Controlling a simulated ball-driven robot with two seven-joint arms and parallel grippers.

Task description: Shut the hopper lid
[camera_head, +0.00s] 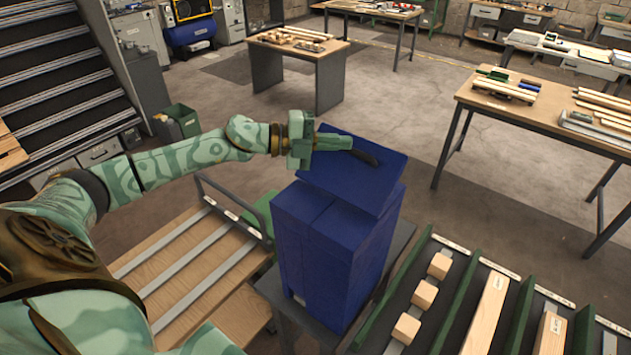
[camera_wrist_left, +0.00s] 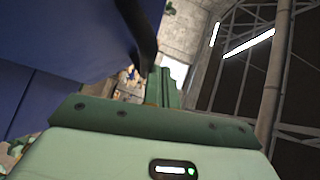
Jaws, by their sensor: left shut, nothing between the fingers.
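The blue hopper (camera_head: 325,255) stands upright at the centre of the head view. Its blue lid (camera_head: 335,170) is raised at a slant above the far part of the top, so it is partly open. A dark bar handle (camera_head: 365,158) sits on the lid. My left gripper (camera_head: 348,142) is shut and empty, with its fingertips beside the handle, at the lid's far edge. In the left wrist view the lid (camera_wrist_left: 60,50) fills the upper left and the handle (camera_wrist_left: 138,35) runs close by the closed fingers (camera_wrist_left: 162,85). Whether they touch is unclear. My right gripper is out of view.
A slatted wooden bench (camera_head: 190,270) with a metal rail lies left of the hopper. Green-divided racks (camera_head: 455,310) with wooden blocks lie to the right. A workbench (camera_head: 540,110) stands farther right. Open floor (camera_head: 400,100) lies behind the hopper.

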